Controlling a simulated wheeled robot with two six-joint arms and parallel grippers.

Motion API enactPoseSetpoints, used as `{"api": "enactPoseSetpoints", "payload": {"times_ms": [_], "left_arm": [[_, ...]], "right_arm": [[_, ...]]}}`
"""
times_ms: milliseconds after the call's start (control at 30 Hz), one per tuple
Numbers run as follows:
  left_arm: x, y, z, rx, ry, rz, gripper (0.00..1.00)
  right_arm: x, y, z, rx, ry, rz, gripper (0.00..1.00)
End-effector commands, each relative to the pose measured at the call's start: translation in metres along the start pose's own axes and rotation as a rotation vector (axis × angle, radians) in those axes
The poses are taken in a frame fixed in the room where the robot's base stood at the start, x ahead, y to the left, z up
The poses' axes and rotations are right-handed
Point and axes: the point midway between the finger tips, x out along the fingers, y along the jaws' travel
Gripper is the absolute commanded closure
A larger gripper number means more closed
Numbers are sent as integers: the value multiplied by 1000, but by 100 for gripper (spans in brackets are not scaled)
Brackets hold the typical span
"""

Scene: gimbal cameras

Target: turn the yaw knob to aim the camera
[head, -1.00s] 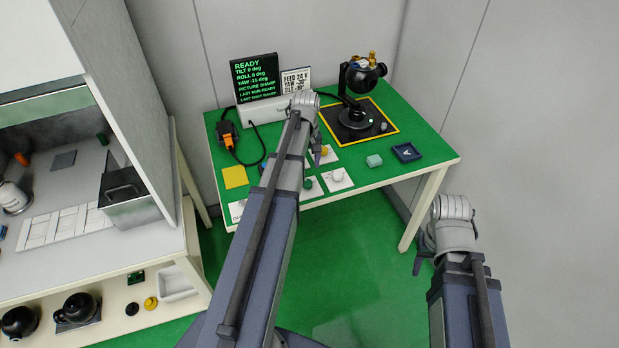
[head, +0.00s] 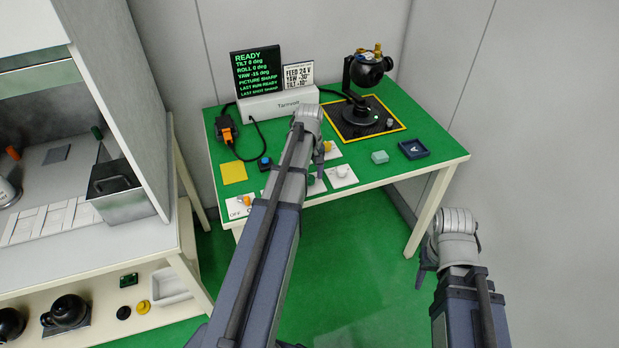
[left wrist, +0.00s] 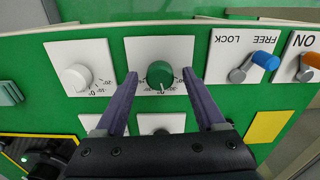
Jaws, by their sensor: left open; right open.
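A round green knob (left wrist: 160,74) sits on a white plate with a degree scale. My left gripper (left wrist: 160,80) is open, with one finger on either side of this knob; contact is not clear. In the head view my left gripper (head: 319,168) hangs over the table's front part, partly hiding the green knob (head: 311,181). A white knob (left wrist: 76,76) is on the plate beside it. The dark gimbal camera (head: 367,70) stands on its base at the back right. The screen (head: 257,72) shows READY and a YAW line. My right gripper (head: 421,270) is open and empty, off the table.
A FREE/LOCK lever with a blue tip (left wrist: 264,60) and an orange-tipped ON lever (left wrist: 311,61) are nearby. A yellow knob (head: 328,147), a pale green block (head: 380,157) and a dark blue tray (head: 414,149) are on the table. A cabinet (head: 120,100) stands left.

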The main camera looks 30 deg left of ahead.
Motion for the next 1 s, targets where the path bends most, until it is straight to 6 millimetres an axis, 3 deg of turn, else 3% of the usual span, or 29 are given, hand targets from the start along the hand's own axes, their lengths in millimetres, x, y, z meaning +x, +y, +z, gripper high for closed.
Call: {"api": "enactPoseSetpoints", "payload": {"times_ms": [100, 700, 1000], "left_arm": [[-1, 0, 0, 0, 0, 0, 31], [0, 0, 0, 0, 0, 0, 98], [0, 0, 0, 8, 0, 0, 100]], "right_arm": [[-1, 0, 0, 0, 0, 0, 50], [0, 0, 0, 0, 0, 0, 50], [0, 0, 0, 0, 0, 0, 50]]}}
